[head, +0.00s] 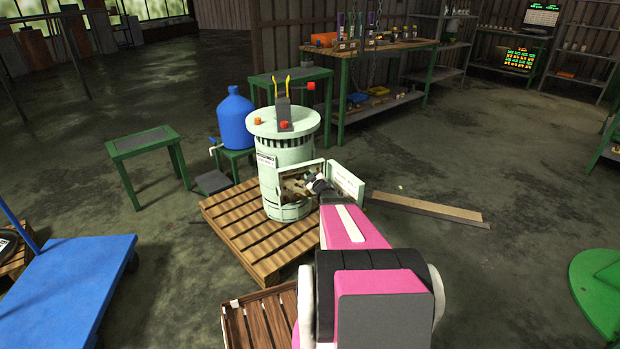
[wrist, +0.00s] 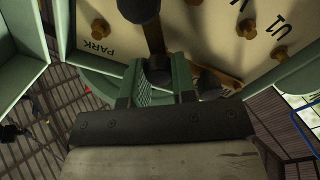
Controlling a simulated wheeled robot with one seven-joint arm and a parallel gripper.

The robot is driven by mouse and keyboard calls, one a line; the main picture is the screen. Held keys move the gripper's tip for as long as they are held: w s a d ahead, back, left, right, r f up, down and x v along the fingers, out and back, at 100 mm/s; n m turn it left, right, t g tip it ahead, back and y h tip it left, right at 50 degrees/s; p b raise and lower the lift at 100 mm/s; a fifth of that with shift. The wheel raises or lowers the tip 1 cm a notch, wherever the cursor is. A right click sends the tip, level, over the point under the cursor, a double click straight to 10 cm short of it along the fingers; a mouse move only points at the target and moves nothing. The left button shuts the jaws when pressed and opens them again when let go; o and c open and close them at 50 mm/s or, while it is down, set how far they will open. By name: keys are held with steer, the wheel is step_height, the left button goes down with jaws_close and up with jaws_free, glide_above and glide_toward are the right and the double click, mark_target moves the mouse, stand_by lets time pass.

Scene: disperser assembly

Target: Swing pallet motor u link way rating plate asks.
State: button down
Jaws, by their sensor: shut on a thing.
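The pale green motor (head: 285,150) stands upright on a wooden pallet (head: 245,240). A small white rating plate (head: 266,160) is on its side, too small to read. Its terminal box (head: 296,183) is open, with the door (head: 346,181) swung out to the right. My gripper (head: 318,184) is at the box opening. In the wrist view, my gripper (wrist: 158,88) is shut on the dark U link (wrist: 153,35), which has a round black end. Behind it is a pale board (wrist: 215,45) with brass studs, a brass strip (wrist: 222,78) and the word PARK. The link's seating is hidden.
A blue water barrel (head: 235,120) on a green stand and a green table (head: 145,145) are left of the motor. A workbench (head: 385,55) stands behind. A plank (head: 425,208) lies right of the pallet. A blue cart (head: 65,290) is at front left.

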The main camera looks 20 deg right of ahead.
stand_by(0.3)
steer(key=c, duration=0.9)
jaws_free()
steer(key=shift+s, duration=0.1)
steer(key=s, duration=0.7)
steer(key=s+d, duration=0.1)
steer(key=s, duration=0.2)
steer(key=shift+s, duration=0.35)
steer(key=shift+a, duration=0.1)
